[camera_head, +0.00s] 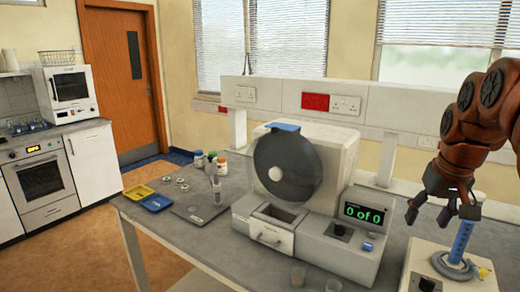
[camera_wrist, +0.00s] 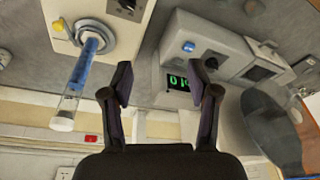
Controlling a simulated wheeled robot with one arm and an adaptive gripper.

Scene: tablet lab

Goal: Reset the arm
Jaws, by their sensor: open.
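My reddish-brown arm (camera_head: 487,108) reaches in from the right edge of the head view. My gripper (camera_head: 442,214) hangs at its end, above the right part of the bench and near a blue tube (camera_head: 461,241). In the wrist view the two dark fingers of my gripper (camera_wrist: 165,88) stand wide apart with nothing between them. The blue tube (camera_wrist: 86,62) is left of the fingers there, apart from them, seated in a ring on a white device.
A drum machine (camera_head: 335,150) with a display reading "0 of 0" stands mid-bench. Yellow (camera_head: 138,192) and blue (camera_head: 157,202) trays, small bottles (camera_head: 221,165) and clear cups (camera_head: 298,276) are on the bench (camera_head: 160,228). A wall ledge (camera_head: 400,118) runs behind.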

